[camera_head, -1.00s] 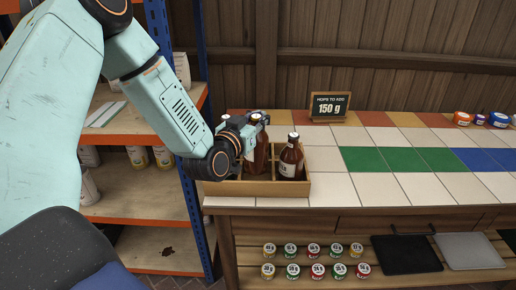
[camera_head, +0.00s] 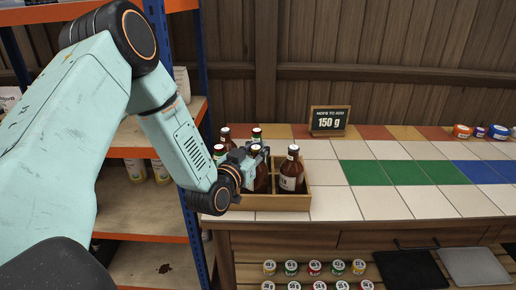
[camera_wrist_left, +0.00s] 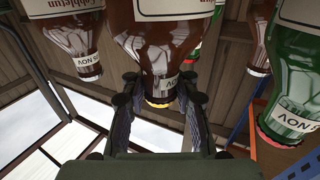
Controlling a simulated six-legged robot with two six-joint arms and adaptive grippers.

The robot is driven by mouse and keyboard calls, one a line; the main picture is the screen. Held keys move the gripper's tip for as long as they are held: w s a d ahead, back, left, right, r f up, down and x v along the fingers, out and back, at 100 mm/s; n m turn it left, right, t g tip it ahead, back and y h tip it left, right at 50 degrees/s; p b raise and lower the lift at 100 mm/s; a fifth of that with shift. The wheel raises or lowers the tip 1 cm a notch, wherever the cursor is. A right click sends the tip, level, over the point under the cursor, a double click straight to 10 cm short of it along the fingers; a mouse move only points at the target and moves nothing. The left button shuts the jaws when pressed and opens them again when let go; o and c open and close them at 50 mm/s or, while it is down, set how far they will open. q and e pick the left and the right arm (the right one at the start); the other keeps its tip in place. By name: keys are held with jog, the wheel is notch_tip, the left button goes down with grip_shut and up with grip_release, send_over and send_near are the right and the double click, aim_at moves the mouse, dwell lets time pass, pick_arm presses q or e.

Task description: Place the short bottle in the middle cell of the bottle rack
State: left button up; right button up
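A brown bottle (camera_head: 261,177) with a pale label stands upright in the front middle of the wooden bottle rack (camera_head: 283,202). Its base is hidden behind the rack's front wall, so I cannot tell whether it touches the floor. My left gripper (camera_head: 257,155) is around its neck from the left. In the left wrist view, the gripper (camera_wrist_left: 160,90) has a finger on each side of the brown bottle's (camera_wrist_left: 160,45) neck, seemingly touching, with its yellow cap between them. My right gripper is not in view.
Another brown bottle (camera_head: 291,172) stands in the rack's right cell. A green bottle (camera_head: 219,152) and two brown-necked bottles (camera_head: 225,134) (camera_head: 256,134) stand left and behind. The tiled counter (camera_head: 340,205) is clear right of the rack. A blue-posted shelf (camera_head: 186,120) stands left.

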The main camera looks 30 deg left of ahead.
pick_arm(q)
jog(key=o, duration=0.5)
jog(key=shift+w, duration=0.15)
jog(key=shift+c, duration=0.2)
jog(key=shift+r, duration=0.15)
jog(key=s+d+p, duration=0.1)
jog(key=s+p, duration=0.2)
jog(key=s, duration=0.9)
jog(key=s+d+f+g+h, duration=0.1)
jog(key=s+d+f+g, duration=0.25)
jog(key=f, duration=0.25)
jog(key=s+d+f+m+g+h, duration=0.1)
jog(key=s+d+f+g, duration=0.25)
jog(key=f, duration=0.25)
jog(key=s+d+f+g+h, duration=0.1)
jog(key=s+d+f+g, duration=0.25)
jog(key=f, duration=0.25)
jog(key=s+f+g, duration=0.3)
jog(key=s, duration=0.6)
jog(key=s+d+f+g+y, duration=0.1)
jog(key=s+f+g, duration=0.2)
jog(key=s, duration=0.6)
jog(key=shift+d+f+g, duration=0.25)
jog(key=shift+g, duration=0.4)
jog(key=shift+s, duration=0.15)
